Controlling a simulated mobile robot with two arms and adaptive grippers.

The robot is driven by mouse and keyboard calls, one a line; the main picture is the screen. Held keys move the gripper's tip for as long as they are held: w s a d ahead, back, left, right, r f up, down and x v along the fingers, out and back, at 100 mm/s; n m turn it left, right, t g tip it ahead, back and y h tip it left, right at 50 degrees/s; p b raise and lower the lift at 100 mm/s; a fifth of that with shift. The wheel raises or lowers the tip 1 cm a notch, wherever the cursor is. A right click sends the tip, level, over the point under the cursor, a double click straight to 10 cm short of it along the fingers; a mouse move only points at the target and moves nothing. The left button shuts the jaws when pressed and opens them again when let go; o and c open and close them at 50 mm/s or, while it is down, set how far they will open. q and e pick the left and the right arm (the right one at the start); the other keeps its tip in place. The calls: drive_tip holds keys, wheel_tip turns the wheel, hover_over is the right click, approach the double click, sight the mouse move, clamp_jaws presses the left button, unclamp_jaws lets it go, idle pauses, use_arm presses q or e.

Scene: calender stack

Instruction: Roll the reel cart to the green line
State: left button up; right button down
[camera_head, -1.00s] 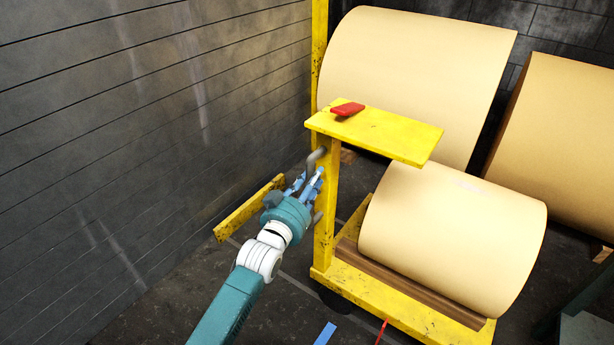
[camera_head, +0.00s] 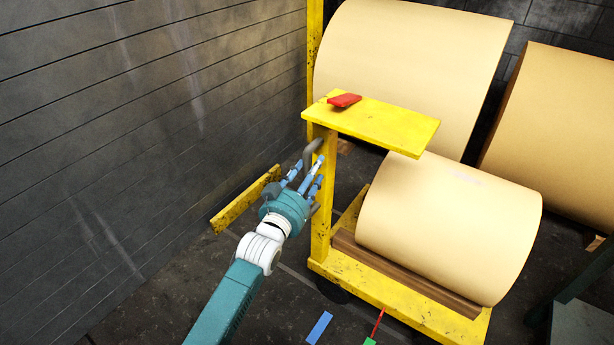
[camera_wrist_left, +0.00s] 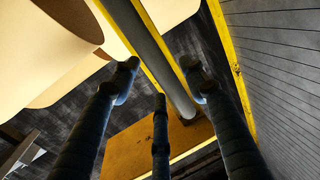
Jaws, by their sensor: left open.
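The reel cart (camera_head: 400,306) has a yellow frame with a post and a top shelf. A cream paper reel (camera_head: 445,225) lies on its low deck. A grey handle (camera_head: 311,151) sticks out from the left of the post. My left gripper (camera_head: 312,172) is open just beside the post, with its fingers near the handle. In the left wrist view, a grey bar (camera_wrist_left: 152,50), apparently the handle, runs between the open fingers. I cannot tell whether they touch it. A small green patch (camera_head: 369,342) shows at the bottom edge, mostly cut off. My right gripper is not in view.
A red object (camera_head: 344,100) lies on the shelf. Large reels (camera_head: 410,70) (camera_head: 560,140) stand behind the cart. A dark panelled wall (camera_head: 120,120) is on the left, with a low yellow rail (camera_head: 243,200) near it. Blue (camera_head: 319,328) and red (camera_head: 377,323) floor marks lie in front.

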use_arm(q)
drive_tip(key=v, duration=1.2)
drive_tip(key=shift+d, duration=0.1)
